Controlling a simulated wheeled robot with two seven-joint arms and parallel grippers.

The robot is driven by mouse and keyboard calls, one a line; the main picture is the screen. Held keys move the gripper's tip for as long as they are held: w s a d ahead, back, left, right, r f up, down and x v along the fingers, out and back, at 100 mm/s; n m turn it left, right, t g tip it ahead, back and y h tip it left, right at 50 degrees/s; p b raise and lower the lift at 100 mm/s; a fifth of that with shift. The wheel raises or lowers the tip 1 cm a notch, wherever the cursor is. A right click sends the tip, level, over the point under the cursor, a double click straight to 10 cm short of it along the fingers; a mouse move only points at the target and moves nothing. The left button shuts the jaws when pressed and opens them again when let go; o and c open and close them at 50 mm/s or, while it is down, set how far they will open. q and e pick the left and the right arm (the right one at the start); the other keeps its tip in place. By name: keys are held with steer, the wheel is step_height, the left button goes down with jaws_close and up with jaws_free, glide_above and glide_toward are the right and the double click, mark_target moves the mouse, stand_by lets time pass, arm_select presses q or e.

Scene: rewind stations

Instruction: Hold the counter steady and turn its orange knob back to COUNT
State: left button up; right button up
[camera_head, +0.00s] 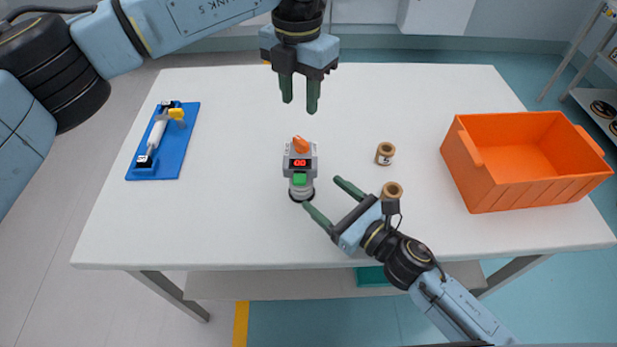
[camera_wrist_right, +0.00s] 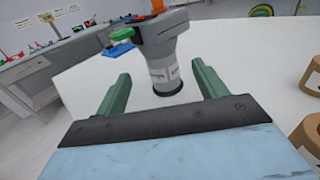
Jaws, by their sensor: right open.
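The counter (camera_head: 299,165) is a small grey device standing upright on the white table. It has a red display reading 00, a green button and a round dark base. Its orange knob (camera_head: 300,145) is on top, at the far side. My left gripper (camera_head: 299,104) is open and empty, pointing down beyond and above the knob. My right gripper (camera_head: 322,196) is open, low at the counter's near right side. In the right wrist view, the counter's body (camera_wrist_right: 166,70) stands just ahead, between the open fingers; I see no finger touching it. The knob's mark and setting cannot be read.
An orange crate (camera_head: 460,165) stands at the table's right. A blue board (camera_head: 135,168) with a white cylinder lies at the left.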

mark_target(309, 182)
steer(key=x, duration=0.8)
steer(key=c, duration=1.2)
